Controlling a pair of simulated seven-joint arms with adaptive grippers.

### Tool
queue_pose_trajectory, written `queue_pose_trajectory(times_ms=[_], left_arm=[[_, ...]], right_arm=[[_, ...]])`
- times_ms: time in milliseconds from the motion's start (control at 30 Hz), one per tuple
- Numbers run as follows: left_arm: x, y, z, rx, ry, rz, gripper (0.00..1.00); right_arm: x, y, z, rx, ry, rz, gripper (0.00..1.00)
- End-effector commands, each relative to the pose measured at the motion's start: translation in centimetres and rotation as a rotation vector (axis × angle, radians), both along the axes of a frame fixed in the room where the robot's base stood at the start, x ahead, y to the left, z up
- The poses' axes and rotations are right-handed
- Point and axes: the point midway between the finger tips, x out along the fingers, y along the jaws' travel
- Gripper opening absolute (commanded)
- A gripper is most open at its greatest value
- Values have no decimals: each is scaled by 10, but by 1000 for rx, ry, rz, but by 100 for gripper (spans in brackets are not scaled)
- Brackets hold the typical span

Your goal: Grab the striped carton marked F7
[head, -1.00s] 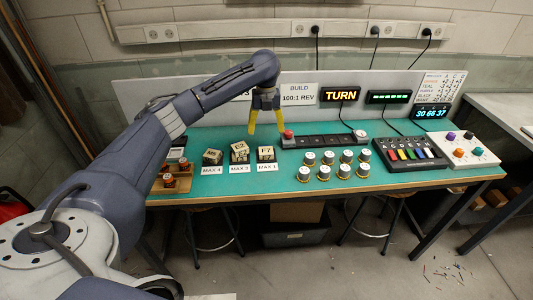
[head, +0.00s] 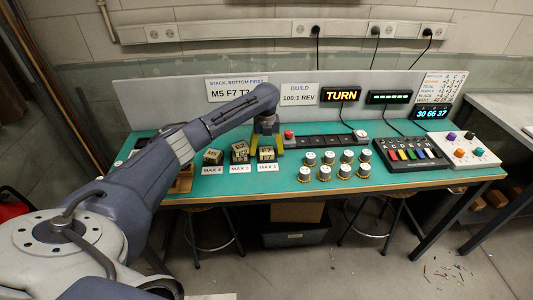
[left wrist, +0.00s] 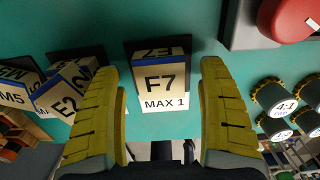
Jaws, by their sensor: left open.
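My left gripper (head: 266,146) is open, with yellow fingers reaching down just behind or over the carton. In the left wrist view the fingers (left wrist: 160,75) lie on either side of the carton, with a gap each side and no visible contact. My right gripper is not in view.
The E2 carton (head: 239,150) and the M5 carton (head: 213,156) stand to the left. A red button (head: 289,133) on a dark strip is close on the right. Several grey-topped gear cylinders (head: 310,159) stand further right. A sign (head: 236,88) reads M5 F7.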

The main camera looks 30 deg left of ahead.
Motion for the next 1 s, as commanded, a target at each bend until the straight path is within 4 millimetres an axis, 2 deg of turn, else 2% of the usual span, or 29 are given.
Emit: queue_pose_trajectory(times_ms=[133, 400, 900, 1000], left_arm=[[0, 0, -8, -1, -1, 0, 76], [0, 0, -9, 0, 0, 0, 77], [0, 0, -9, 0, 0, 0, 19], [0, 0, -9, 1, -1, 0, 18]], right_arm=[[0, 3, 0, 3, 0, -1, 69], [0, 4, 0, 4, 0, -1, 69], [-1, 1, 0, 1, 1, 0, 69], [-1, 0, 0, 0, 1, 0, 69]])
